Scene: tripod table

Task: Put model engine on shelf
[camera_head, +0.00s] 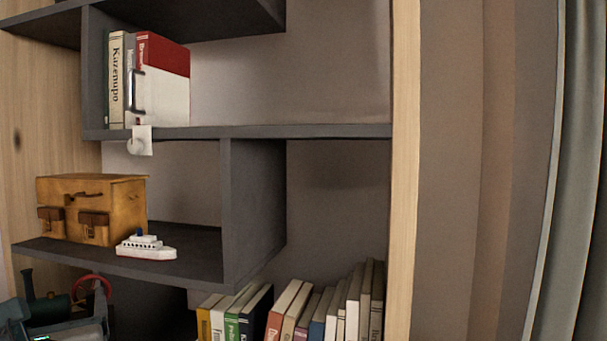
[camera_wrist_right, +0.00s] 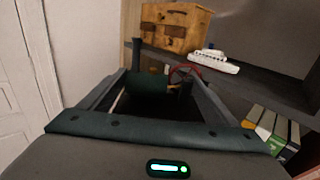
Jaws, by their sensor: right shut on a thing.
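The model engine (camera_head: 46,308) is at the lower left of the head view, dark green with an upright chimney and a red wheel. It also shows between the fingers in the right wrist view (camera_wrist_right: 150,84). My right gripper (camera_wrist_right: 158,88) is shut on it. In the head view the right gripper (camera_head: 62,322) is partly cut off by the bottom edge. The engine is held in front of the dark grey shelf (camera_head: 190,262), lower than the board with the toy ship. My left gripper is not in view.
On that shelf board stand a wooden case (camera_head: 128,205) and a white toy ship (camera_head: 148,250) with a red base. Several books (camera_head: 300,315) stand lower right. The board right of the ship is bare.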

